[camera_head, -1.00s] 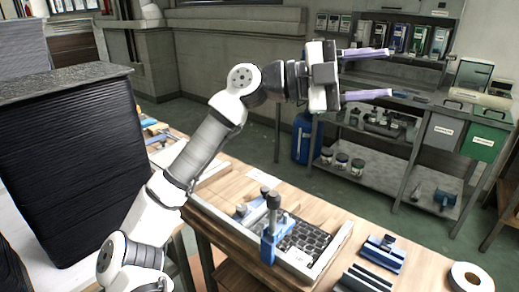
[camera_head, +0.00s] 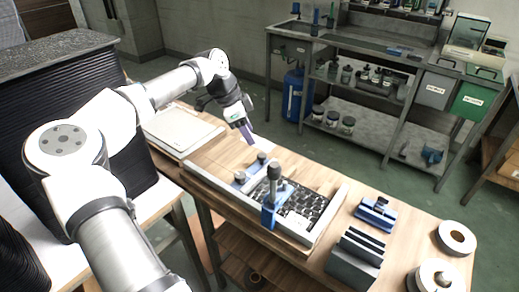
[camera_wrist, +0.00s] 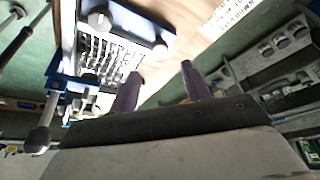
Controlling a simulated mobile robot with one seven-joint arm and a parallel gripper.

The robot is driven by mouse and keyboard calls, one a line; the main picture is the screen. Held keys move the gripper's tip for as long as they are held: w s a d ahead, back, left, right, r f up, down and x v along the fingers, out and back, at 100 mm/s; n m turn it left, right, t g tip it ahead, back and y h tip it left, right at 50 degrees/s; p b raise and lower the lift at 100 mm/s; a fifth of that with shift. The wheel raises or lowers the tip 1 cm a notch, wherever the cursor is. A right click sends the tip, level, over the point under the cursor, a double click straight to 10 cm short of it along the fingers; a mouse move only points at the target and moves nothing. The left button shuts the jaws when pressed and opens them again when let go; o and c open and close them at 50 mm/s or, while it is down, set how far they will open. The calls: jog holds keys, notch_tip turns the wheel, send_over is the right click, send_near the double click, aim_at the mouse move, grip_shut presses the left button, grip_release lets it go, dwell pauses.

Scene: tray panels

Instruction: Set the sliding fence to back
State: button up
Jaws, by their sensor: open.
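A shallow tray (camera_head: 212,192) with a dark gridded bed stands on the wooden bench. A blue upright piece with a tall grey handle (camera_head: 274,172) sits across the tray and seems to be the sliding fence. A blue bar with two grey knobs (camera_head: 239,178) lies at the tray's far left part. The bar shows at the top of the wrist view (camera_wrist: 130,20), and the tall handle at its lower left (camera_wrist: 38,138). My gripper (camera_head: 247,134) is open and empty, fingers pointing down, beyond the tray and apart from it. Its purple fingers (camera_wrist: 161,73) show in the wrist view.
A blue block (camera_head: 376,213) and a dark slotted holder (camera_head: 355,258) stand right of the tray. Rolls of tape (camera_head: 455,237) lie at the bench's right end. A white board (camera_head: 182,130) lies to the left. A paper label lies beyond the tray.

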aim_at(262, 155)
jog(key=p+x, duration=0.1)
jog(key=x, duration=0.8)
grip_shut()
